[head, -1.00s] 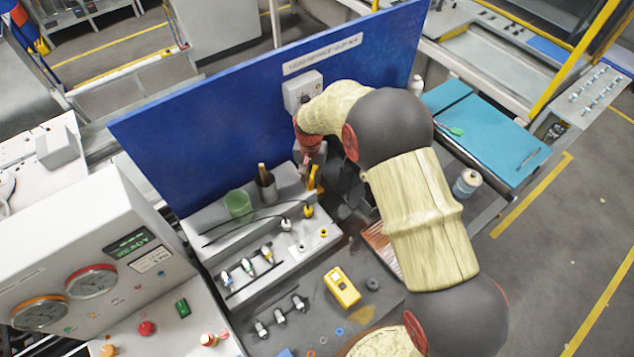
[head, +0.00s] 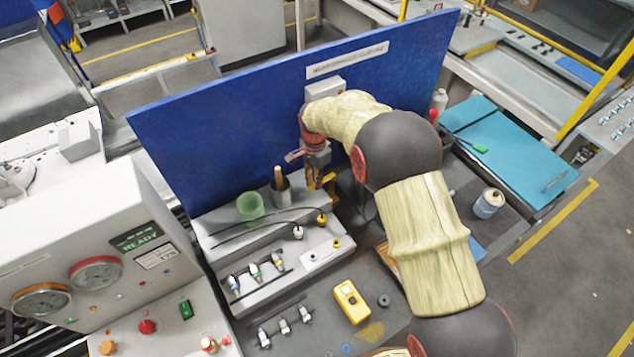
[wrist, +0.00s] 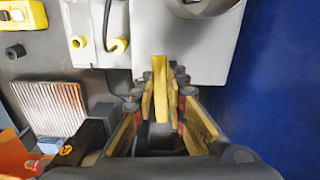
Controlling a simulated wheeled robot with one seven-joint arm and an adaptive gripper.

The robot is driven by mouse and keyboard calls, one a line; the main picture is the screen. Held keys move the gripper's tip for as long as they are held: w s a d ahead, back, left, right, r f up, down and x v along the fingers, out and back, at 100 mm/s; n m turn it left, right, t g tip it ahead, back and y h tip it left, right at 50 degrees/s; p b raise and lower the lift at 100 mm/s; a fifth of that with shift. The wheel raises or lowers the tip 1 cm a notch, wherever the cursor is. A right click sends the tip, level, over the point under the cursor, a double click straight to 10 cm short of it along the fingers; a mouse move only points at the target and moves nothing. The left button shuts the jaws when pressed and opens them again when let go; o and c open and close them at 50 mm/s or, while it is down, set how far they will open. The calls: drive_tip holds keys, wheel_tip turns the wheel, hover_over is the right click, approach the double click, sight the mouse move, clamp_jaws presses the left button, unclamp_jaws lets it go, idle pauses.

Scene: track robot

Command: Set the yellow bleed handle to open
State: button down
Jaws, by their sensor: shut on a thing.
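The yellow bleed handle (wrist: 160,78) shows in the wrist view as a narrow upright bar beside the pale bench block. My gripper (wrist: 161,104) has its yellow-padded fingers on both sides of this bar and is shut on it. In the head view my gripper (head: 319,182) is at the back of the bench, near the right end of the raised block and in front of the blue panel. The handle's pivot and any open or closed marking are hidden, so its exact setting cannot be read.
Black cables cross the raised block.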

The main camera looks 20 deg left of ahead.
drive_tip(key=shift+a, duration=0.1)
idle(0.4)
drive_tip(key=c, duration=1.8)
unclamp_jaws()
drive_tip(key=shift+o, duration=0.2)
drive_tip(key=shift+r, duration=0.15)
wheel_tip(320, 180, up, 12)
